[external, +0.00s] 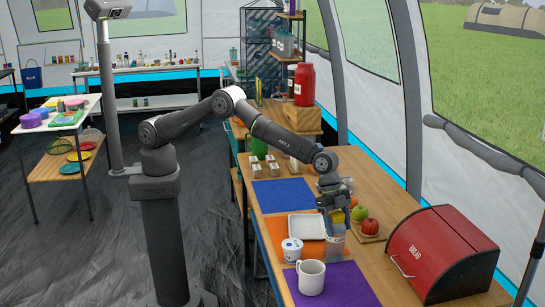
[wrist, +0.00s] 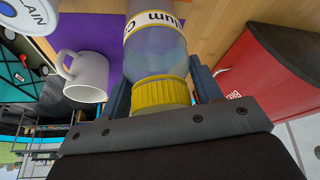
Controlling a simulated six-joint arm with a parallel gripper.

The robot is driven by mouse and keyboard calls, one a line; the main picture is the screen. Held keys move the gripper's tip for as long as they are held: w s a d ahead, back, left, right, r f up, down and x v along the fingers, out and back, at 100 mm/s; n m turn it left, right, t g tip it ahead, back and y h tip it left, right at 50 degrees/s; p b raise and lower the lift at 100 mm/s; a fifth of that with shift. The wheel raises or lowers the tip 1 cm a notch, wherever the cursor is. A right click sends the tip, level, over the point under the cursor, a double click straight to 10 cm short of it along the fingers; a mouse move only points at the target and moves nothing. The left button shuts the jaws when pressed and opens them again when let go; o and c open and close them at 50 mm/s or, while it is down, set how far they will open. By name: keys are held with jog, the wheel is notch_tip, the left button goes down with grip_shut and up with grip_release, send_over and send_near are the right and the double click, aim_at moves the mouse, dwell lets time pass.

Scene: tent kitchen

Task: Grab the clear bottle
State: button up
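The clear bottle (wrist: 157,55) has a yellow cap (wrist: 160,92) and a white label with dark letters, partly cut off in the wrist view. In the external view the bottle (external: 335,243) stands upright at the right edge of the orange mat (external: 311,250), directly below my gripper (external: 334,205). My gripper (wrist: 163,92) points down with one finger on each side of the cap and upper bottle. The fingers lie close to its sides. I cannot tell whether they press on it.
A white mug (external: 311,277) stands on a purple mat (external: 347,283). A white tub (external: 292,250) and a white tray (external: 306,227) lie left of the bottle. Apples (external: 369,227) sit on a board behind, and a red bread box (external: 445,247) stands to the right.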

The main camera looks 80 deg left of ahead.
jog(key=c, duration=0.3)
jog(key=shift+r, duration=0.1)
